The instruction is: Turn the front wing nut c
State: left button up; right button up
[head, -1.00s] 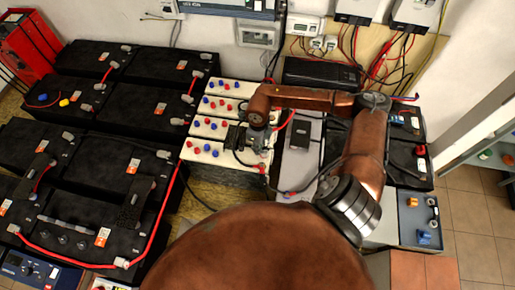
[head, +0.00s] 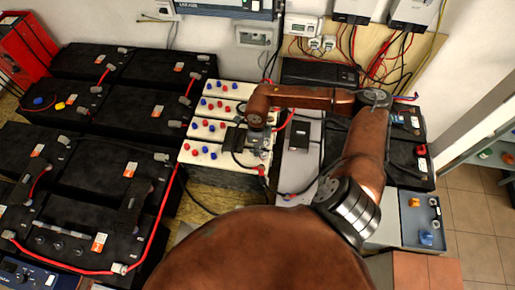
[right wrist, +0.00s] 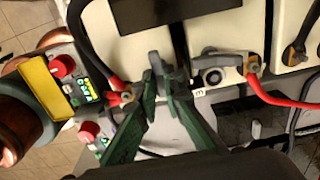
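My right gripper (head: 257,140) reaches over the front end of the white battery row (head: 205,152), its fingers pointing down at the terminals. In the right wrist view, its two green fingers (right wrist: 160,82) converge with a narrow gap at the tips, beside the terminal edge of a white battery (right wrist: 205,28). A small grey part shows at the tips; I cannot tell whether it is a wing nut held between them. A cable lug (right wrist: 127,97) sits left of the fingers, and a dark terminal fitting (right wrist: 212,76) sits right. Wing nut c is not clearly identifiable. My left gripper is out of view.
A red cable (right wrist: 285,101) runs from a terminal on the right. A device with red knobs and a lit display (right wrist: 85,85) is close on the left. Large black batteries (head: 75,215) fill the left; a grey box with a blue part (head: 425,222) stands at right.

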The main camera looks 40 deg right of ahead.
jog(key=o, duration=0.5)
notch_tip(320, 180, up, 12)
jog(key=shift+r, duration=0.1)
dwell(0.4)
jog(key=shift+d, duration=0.1)
dwell(0.4)
